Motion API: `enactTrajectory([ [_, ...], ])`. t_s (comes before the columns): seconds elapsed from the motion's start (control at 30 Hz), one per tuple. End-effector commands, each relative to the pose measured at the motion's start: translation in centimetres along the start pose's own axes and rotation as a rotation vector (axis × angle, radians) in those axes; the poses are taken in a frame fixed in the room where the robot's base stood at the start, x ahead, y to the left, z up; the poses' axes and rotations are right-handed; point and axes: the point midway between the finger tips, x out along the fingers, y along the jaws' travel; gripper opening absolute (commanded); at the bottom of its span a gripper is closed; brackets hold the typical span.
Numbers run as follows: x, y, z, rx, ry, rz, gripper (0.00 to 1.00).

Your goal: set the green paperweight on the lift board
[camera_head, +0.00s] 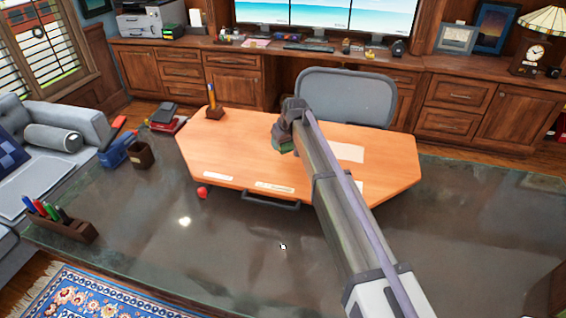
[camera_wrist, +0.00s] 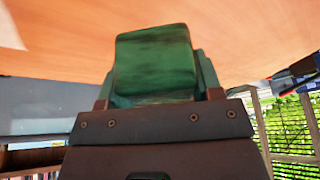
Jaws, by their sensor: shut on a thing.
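The green paperweight (camera_wrist: 155,62) fills the middle of the wrist view, between the fingers of my gripper (camera_wrist: 155,95). My gripper is shut on it. In the head view my gripper (camera_head: 285,145) is over the wooden lift board (camera_head: 235,160), near its middle, and a bit of the green paperweight (camera_head: 284,149) shows beneath the wrist. I cannot tell whether the paperweight touches the board. The board is an orange-brown panel with cut corners on the dark desk. My arm hides part of its right half.
Pale paper strips (camera_head: 218,176) lie on the board, and a pen holder (camera_head: 214,108) stands at its back left corner. A red ball (camera_head: 202,192) is at its front left edge. A grey chair (camera_head: 345,97) stands behind. The desk front (camera_head: 240,250) is mostly clear.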

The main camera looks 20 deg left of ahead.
Motion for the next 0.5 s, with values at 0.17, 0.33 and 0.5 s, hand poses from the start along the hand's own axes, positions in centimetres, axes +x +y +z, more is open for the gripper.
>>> enactTrajectory([
  [0.17, 1.1, 0.0, 0.5, 0.0, 0.0, 0.0, 0.21],
  [0.33, 4.2, 0.0, 1.7, 0.0, 0.0, 0.0, 0.21],
  [0.5, 4.3, 0.0, 1.8, 0.0, 0.0, 0.0, 0.2],
])
